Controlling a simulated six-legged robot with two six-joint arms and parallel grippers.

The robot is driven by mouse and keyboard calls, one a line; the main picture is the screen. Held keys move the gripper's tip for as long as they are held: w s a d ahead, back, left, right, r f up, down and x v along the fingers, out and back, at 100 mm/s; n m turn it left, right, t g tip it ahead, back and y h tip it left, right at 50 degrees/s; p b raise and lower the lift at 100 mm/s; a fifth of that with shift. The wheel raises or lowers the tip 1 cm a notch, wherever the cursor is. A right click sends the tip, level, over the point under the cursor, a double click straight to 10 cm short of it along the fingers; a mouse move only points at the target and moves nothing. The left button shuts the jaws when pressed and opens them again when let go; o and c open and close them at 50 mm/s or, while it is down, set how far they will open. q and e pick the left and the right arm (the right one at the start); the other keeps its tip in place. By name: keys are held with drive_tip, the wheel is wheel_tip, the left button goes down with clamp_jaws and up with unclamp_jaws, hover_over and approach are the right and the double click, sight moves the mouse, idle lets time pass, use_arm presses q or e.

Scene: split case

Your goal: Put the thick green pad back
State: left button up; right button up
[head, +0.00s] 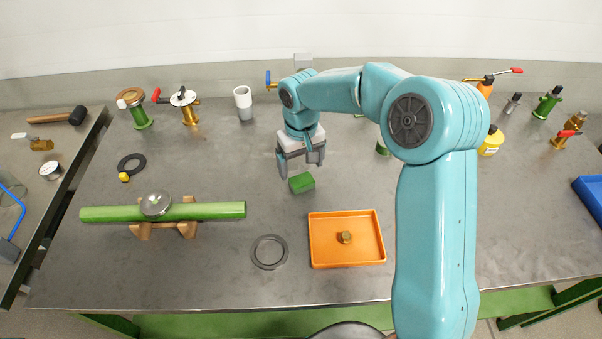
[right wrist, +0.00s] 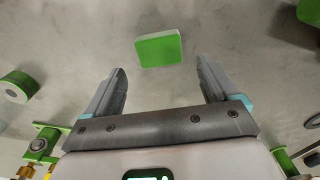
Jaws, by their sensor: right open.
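The thick green pad (head: 302,183) lies on the grey metal table, left of the orange tray's far edge. It also shows in the right wrist view (right wrist: 159,49), just beyond and between my fingertips. My right gripper (head: 300,174) is over the table by the pad, with its fingers spread and nothing between them; it also shows in the right wrist view (right wrist: 161,75). The pad looks apart from both fingers. My left gripper is not in view.
An orange tray (head: 322,258) holds a small brass part (head: 345,237). A dark ring (head: 269,252) lies left of it. A green pipe (head: 215,210) rests on wooden supports at left. Valves and a white cup (head: 243,101) stand along the back. The table's front middle is clear.

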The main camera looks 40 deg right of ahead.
sight(301, 178)
wheel_tip(301, 178, up, 7)
idle(0.3)
drive_tip(key=shift+r, duration=0.1)
